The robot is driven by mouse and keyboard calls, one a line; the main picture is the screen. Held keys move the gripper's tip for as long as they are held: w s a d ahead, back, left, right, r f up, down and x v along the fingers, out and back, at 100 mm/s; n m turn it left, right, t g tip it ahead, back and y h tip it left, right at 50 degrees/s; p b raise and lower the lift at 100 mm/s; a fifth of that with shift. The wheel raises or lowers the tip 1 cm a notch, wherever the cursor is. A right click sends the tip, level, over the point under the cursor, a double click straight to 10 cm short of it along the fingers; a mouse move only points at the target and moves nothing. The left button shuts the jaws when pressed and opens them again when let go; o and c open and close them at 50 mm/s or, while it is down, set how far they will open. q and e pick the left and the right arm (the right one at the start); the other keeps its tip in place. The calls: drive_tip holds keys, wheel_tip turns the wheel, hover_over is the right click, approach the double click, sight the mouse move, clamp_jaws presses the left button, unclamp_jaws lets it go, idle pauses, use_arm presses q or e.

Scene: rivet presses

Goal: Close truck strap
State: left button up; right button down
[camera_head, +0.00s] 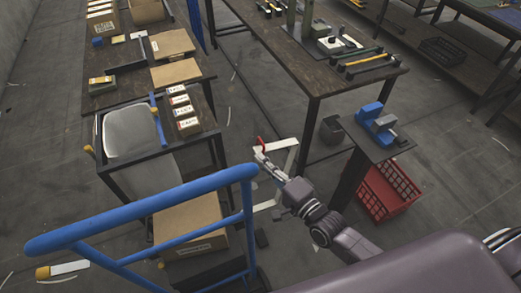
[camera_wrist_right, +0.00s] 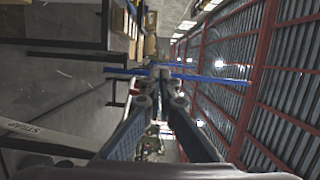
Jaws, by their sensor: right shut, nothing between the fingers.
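The blue hand truck (camera_head: 140,205) stands in the lower left of the head view, with a cardboard box (camera_head: 190,225) low behind its rails. A pale bar with a red end (camera_head: 262,143) and a white frame (camera_head: 287,146) show to the right of its handle. In the right wrist view, a pale strip marked STRAP (camera_wrist_right: 28,129) lies at the lower left, beside my fingers. My right gripper (camera_head: 263,158) is shut and empty near the pale bar; whether they touch is unclear. Its fingertips also meet in the right wrist view (camera_wrist_right: 163,74). My left gripper is out of view.
A dark workbench (camera_head: 315,85) with tools stands at the top. A small stand (camera_head: 375,150) holds a blue part, with a red crate (camera_head: 388,190) below. Floor right of the crate is clear.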

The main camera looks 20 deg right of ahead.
drive_tip(key=v, duration=0.6)
drive_tip(key=shift+s, duration=0.3)
